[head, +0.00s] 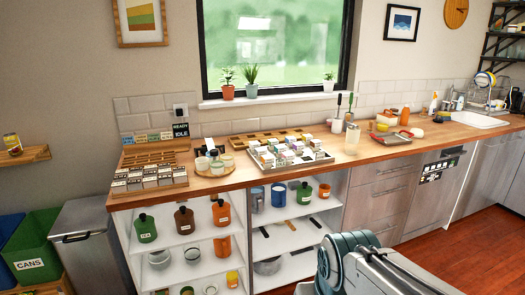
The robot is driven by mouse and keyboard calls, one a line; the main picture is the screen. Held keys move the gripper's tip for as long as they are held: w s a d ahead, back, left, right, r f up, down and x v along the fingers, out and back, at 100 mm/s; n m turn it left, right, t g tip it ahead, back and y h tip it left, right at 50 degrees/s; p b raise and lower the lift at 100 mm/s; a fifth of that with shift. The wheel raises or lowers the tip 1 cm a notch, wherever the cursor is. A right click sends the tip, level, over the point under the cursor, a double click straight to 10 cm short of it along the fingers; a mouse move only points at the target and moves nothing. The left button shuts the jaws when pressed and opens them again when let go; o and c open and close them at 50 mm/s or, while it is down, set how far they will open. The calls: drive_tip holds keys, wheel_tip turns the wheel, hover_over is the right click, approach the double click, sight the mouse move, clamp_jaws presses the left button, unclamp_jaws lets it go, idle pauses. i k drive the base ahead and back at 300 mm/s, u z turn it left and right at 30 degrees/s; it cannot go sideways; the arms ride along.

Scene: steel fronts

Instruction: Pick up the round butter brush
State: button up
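Two upright tools with dark handles, perhaps brushes, stand on the wooden counter (370,151) right of its middle. One (338,106) is at the left and one (350,103) at the right. Their lower ends are at pale containers, and I cannot tell their head shapes. I cannot make out for certain which item is the round butter brush. Part of my arm, grey and teal, shows at the bottom right of centre. My gripper is not in view.
A tray (263,165) of small packets sits mid-counter, with card racks (147,192) at the left. A red tray (390,139) with food items lies right of the jar (352,135). Open shelves (190,240) hold bottles below. Brown floor is free at the right.

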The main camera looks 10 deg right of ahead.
sight(369, 130)
drive_tip(key=z, duration=0.45)
drive_tip(key=i, duration=1.7)
drive_tip(key=z, duration=0.45)
drive_tip(key=k, duration=0.5)
drive_tip(key=z, duration=1.05)
drive_tip(key=i, duration=1.45)
drive_tip(key=z, duration=0.35)
drive_tip(key=i, duration=1.45)
drive_tip(key=u, duration=1.5)
drive_tip(key=i, duration=0.95)
drive_tip(key=u, duration=0.9)
